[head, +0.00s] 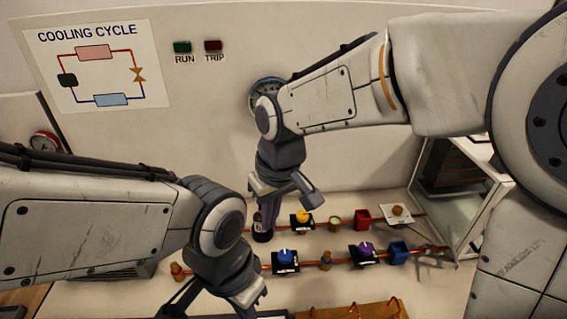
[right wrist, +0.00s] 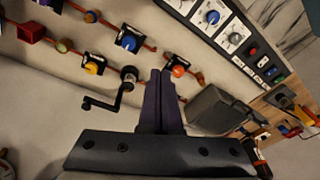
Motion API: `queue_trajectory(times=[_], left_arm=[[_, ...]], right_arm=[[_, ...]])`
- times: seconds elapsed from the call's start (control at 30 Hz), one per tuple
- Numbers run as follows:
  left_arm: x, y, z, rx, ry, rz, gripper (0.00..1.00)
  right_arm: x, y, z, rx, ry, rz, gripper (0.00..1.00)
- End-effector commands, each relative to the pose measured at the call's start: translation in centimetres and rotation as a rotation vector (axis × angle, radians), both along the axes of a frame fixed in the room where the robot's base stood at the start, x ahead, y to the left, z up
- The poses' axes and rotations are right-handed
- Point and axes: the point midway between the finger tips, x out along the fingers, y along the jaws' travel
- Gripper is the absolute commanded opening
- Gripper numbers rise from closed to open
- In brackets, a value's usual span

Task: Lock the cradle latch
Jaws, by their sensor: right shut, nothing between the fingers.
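I cannot surely pick out the cradle latch. A black crank-shaped handle (right wrist: 108,100) on a round hub stands just left of my right fingertips in the right wrist view. What looks like its dark base (head: 262,235) shows below my right gripper in the head view. My right gripper (head: 268,218) points down at the pipework, fingers together and empty. In the right wrist view its fingers (right wrist: 161,75) lie between the crank and an orange knob (right wrist: 179,71). A dark grey box (right wrist: 215,110) is right of the fingers. My left gripper (head: 215,302) is at the bottom edge, partly cut off.
Copper pipes carry a yellow knob (head: 302,219), a blue knob (head: 285,256) and a purple knob (head: 366,248). A red cup (head: 361,218) and a blue cup (head: 398,252) stand nearby. A glass-sided case (head: 460,195) is at right. A panel with dials (right wrist: 225,30) shows in the wrist view.

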Motion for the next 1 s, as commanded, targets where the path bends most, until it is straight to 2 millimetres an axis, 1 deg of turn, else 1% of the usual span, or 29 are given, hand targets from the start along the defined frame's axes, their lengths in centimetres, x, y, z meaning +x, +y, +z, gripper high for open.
queue_trajectory(times=[0.03,0.07,0.1,0.17,0.2,0.27,0.3,0.37,0.4,0.47,0.5,0.6,0.7,0.8,0.9,1.0], left_arm=[[0.0,0.0,0.2,0.000,0.000,0.000,0.00],[0.0,0.0,0.3,0.000,0.000,0.000,0.00],[0.0,0.0,0.4,0.000,0.000,0.000,0.00],[0.0,0.0,0.5,0.000,0.000,0.000,0.00],[0.0,0.0,0.6,0.000,0.000,0.000,0.00],[0.0,0.0,0.7,0.000,0.000,0.000,0.00],[0.0,0.0,0.8,0.000,0.000,0.001,0.00],[0.0,0.0,1.0,0.000,0.000,0.001,0.00],[0.0,0.0,1.1,0.000,0.000,0.001,0.00],[0.0,0.0,1.2,0.000,0.000,0.001,0.00],[0.0,0.0,1.3,0.000,0.000,0.001,0.00],[0.0,0.0,1.5,0.000,0.000,0.001,0.00],[0.0,0.0,1.6,0.000,0.000,0.001,0.00],[0.0,0.0,1.7,0.000,0.000,0.001,0.00],[0.0,0.0,1.7,0.000,0.000,0.001,0.00],[0.0,0.0,1.7,0.000,0.000,0.001,0.00]], right_arm=[[2.8,0.5,0.3,0.003,-0.010,-0.016,0.00],[4.3,0.8,0.4,0.006,-0.017,-0.023,0.00],[6.3,1.1,0.5,0.009,-0.027,-0.032,0.00],[9.2,1.4,0.6,0.014,-0.042,-0.046,0.00],[11.2,1.5,0.5,0.016,-0.051,-0.056,0.00],[14.1,1.5,0.4,0.020,-0.067,-0.070,0.00],[15.9,1.5,0.2,0.022,-0.078,-0.078,0.00],[18.7,1.2,-0.2,0.025,-0.092,-0.093,0.00],[20.5,0.9,-0.5,0.026,-0.102,-0.103,0.00],[23.1,0.4,-1.1,0.029,-0.119,-0.116,0.00],[24.7,0.0,-1.5,0.029,-0.129,-0.125,0.00],[28.3,-1.3,-2.6,0.030,-0.154,-0.147,0.00],[31.0,-2.5,-3.7,0.031,-0.175,-0.163,0.00],[32.6,-3.4,-4.4,0.031,-0.189,-0.175,0.00],[33.5,-4.0,-4.8,0.031,-0.198,-0.182,0.00],[33.9,-4.2,-5.0,0.032,-0.203,-0.184,0.00]])
